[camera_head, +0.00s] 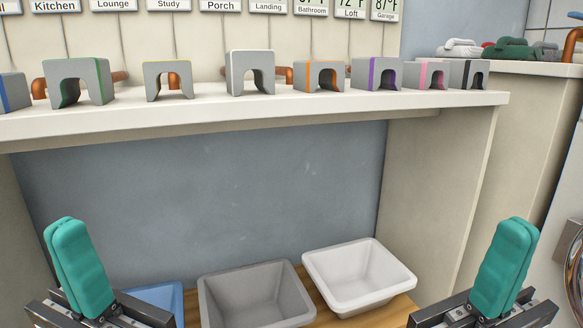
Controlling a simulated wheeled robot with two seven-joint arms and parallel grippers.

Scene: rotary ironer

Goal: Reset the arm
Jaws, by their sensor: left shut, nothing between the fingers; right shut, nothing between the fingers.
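My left gripper (72,266) is at the lower left, its teal fingers pointing up and pressed together with nothing between them. My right gripper (505,266) is at the lower right, also with its teal fingers together and empty. Both are in front of the open space below the shelf and apart from the bins. My arms behind the grippers are cut off by the bottom edge of the view.
A cream shelf (270,112) crosses above, carrying several grey arch-shaped blocks with coloured stripes, such as the orange-striped block (319,76). Below stand a blue bin (153,300), a grey bin (205,300) and a white bin (312,268) on a wooden surface. Labelled displays hang above.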

